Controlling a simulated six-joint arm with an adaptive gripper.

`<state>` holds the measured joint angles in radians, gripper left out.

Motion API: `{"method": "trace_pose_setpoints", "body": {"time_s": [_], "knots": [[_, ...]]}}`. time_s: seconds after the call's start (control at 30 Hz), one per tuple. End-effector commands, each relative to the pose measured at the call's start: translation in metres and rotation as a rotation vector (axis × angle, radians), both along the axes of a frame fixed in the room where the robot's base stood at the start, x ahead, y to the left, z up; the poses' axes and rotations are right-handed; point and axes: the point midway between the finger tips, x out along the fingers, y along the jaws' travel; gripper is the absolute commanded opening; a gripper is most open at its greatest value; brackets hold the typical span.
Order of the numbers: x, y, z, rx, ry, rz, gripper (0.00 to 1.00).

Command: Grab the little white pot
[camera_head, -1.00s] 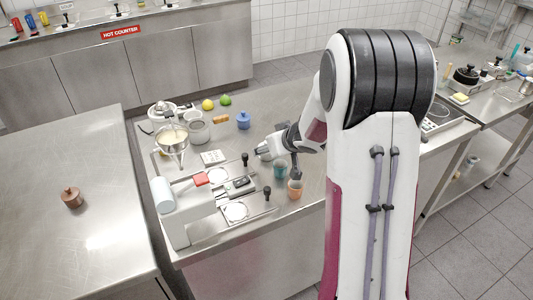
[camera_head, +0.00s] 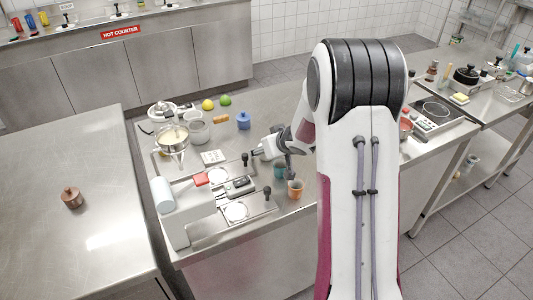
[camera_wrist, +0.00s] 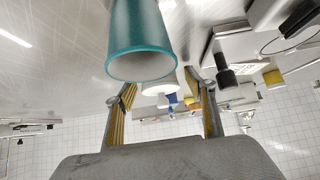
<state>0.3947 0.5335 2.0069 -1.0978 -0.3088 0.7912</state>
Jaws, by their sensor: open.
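In the wrist view, which shows the counter upside down, a small white pot (camera_wrist: 159,83) is partly hidden behind a teal cup (camera_wrist: 141,45). It appears between the two fingers of my gripper (camera_wrist: 163,98), which are apart with nothing held. I cannot tell whether the pot lies within their reach. In the head view my gripper (camera_head: 262,152) is low over the middle counter, left of my arm and just behind the teal cup (camera_head: 280,171). I cannot make out the white pot clearly there.
An orange cup (camera_head: 295,189) stands in front of the teal cup. A blue pot (camera_head: 243,121) stands behind. The left counter (camera_head: 100,235) is mostly clear.

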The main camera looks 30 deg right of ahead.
Motion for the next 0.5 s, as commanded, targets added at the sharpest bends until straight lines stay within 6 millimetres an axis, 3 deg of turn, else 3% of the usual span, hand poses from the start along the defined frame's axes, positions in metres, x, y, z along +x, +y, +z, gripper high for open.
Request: {"method": "trace_pose_setpoints", "body": {"time_s": [0.1,0.3,0.5], "knots": [[-0.0001,0.0,0.0001,0.0,0.0,0.0,0.52],[-0.0001,-0.0001,0.0001,0.0,0.0,0.0,0.0],[-0.0001,-0.0001,0.0001,0.0,0.0,0.0,0.0]]}}
